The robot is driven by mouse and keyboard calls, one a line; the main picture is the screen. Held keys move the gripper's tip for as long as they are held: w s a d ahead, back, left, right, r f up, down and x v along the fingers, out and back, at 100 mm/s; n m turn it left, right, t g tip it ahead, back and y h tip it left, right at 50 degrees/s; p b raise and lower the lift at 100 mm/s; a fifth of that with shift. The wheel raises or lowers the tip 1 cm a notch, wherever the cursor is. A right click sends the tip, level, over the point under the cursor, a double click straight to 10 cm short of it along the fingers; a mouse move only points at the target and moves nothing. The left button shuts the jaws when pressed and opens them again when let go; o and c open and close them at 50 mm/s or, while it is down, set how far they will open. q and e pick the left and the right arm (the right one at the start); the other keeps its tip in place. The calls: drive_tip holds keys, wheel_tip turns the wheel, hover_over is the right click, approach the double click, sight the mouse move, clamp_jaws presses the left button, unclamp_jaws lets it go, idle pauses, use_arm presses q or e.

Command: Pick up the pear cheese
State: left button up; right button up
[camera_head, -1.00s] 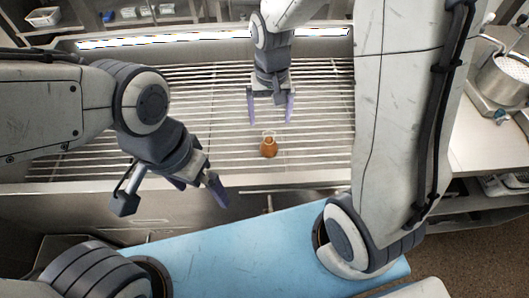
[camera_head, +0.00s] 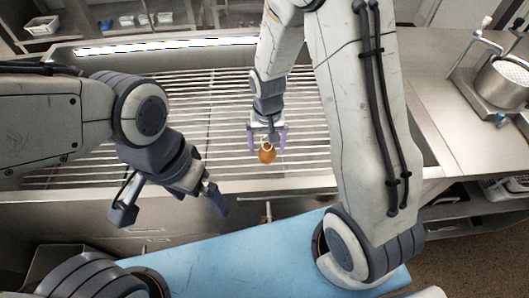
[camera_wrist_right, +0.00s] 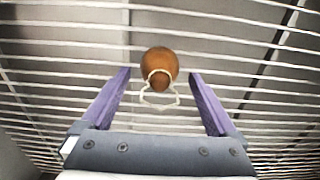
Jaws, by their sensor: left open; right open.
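The pear cheese (camera_head: 267,155) is a small orange-brown, pear-shaped piece with a pale cord loop at its narrow end. It rests on the metal slats near the front edge. In the right wrist view the pear cheese (camera_wrist_right: 159,65) lies just past the fingertips, centred between them, with the cord loop toward the gripper. My right gripper (camera_head: 267,144) is open above and behind it, with purple fingers on either side. The right gripper also shows in its wrist view (camera_wrist_right: 158,74). My left gripper (camera_head: 198,200) is open and empty in front of the slats, left of the cheese.
The slatted rack (camera_head: 215,110) has wide free room around the cheese. A metal front edge (camera_head: 290,186) runs close in front of it. A steel pot (camera_head: 503,82) stands on the counter at right. A white container (camera_head: 42,26) is on a shelf at back left.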

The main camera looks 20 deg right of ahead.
clamp_jaws()
